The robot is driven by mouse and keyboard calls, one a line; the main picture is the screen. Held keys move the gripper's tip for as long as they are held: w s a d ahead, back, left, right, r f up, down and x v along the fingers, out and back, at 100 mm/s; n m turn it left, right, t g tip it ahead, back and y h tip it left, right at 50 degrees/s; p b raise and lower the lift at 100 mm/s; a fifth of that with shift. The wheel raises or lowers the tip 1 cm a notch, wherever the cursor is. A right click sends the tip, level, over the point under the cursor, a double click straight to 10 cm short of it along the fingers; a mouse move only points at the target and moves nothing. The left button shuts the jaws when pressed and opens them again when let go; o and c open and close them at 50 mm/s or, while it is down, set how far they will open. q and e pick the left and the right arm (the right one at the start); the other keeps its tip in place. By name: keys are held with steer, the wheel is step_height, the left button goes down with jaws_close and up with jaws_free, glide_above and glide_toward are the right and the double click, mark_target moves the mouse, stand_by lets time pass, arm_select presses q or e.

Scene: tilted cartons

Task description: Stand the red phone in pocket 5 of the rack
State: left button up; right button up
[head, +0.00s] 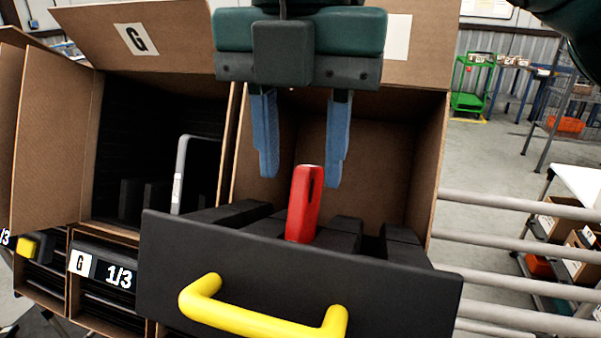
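The red phone (303,205) stands upright, slightly tilted, in a slot of the black rack (290,272), which sits in the open carton at the middle. Its lower part is hidden by the rack. My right gripper (299,172) hangs above the phone with its two blue fingers apart, one on each side of the phone's top. The fingers do not touch the phone. No pocket numbers are readable on the rack, so I cannot tell which pocket the phone is in. My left gripper is not in view.
A yellow handle (262,315) juts from the rack's front. Grey rails (520,242) run at the right.

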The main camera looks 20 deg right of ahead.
step_height(320, 180, down, 2)
steer(key=shift+f, duration=0.4)
steer(key=c, duration=0.8)
jaws_close()
steer(key=shift+o, duration=1)
jaws_free()
jaws_close()
